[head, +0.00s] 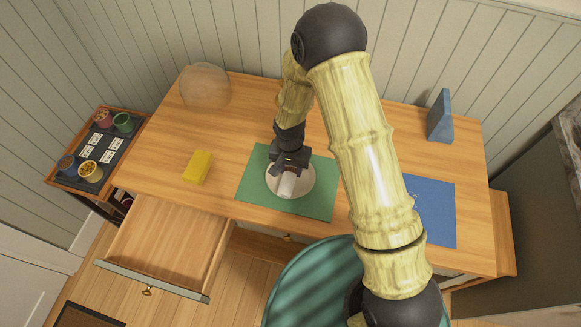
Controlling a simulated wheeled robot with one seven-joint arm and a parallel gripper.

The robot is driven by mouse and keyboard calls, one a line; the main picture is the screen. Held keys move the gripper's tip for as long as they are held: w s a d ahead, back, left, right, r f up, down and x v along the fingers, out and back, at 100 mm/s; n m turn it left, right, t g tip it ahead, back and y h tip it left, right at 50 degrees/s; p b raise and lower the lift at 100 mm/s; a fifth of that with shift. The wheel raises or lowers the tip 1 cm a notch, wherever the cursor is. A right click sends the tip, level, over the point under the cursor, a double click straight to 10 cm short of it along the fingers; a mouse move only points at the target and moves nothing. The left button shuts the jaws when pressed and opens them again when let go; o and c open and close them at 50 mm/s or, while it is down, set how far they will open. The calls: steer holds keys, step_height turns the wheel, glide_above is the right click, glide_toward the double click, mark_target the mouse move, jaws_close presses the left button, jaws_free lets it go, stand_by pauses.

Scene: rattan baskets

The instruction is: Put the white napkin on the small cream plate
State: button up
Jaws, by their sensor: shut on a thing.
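The small cream plate (303,187) lies on a green mat (254,188) near the middle of the desk. The white napkin (288,184) looks like a small rolled white piece and shows just below my gripper, over the plate. My gripper (288,172) points down over the plate and is shut on the napkin. From this view I cannot tell whether the napkin touches the plate. My gripper hides part of the napkin and the plate's far side.
A yellow block (199,167) lies left of the green mat. A blue mat (436,210) lies to the right, partly behind my arm. A blue-grey upright object (440,117) and a translucent round object (205,86) stand at the back. An open drawer (165,248) juts out front left.

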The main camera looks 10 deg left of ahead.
mark_target(290, 168)
steer(key=shift+f, duration=0.15)
steer(key=o, duration=1)
steer(key=shift+c, duration=0.2)
steer(key=shift+r+p, duration=0.75)
steer(key=shift+r, duration=0.2)
steer(key=shift+w+r+b, duration=0.1)
steer(key=shift+r+b, duration=0.15)
steer(key=shift+b, duration=0.25)
step_height(290, 168, up, 11)
steer(key=b, duration=0.2)
steer(key=shift+a, duration=0.1)
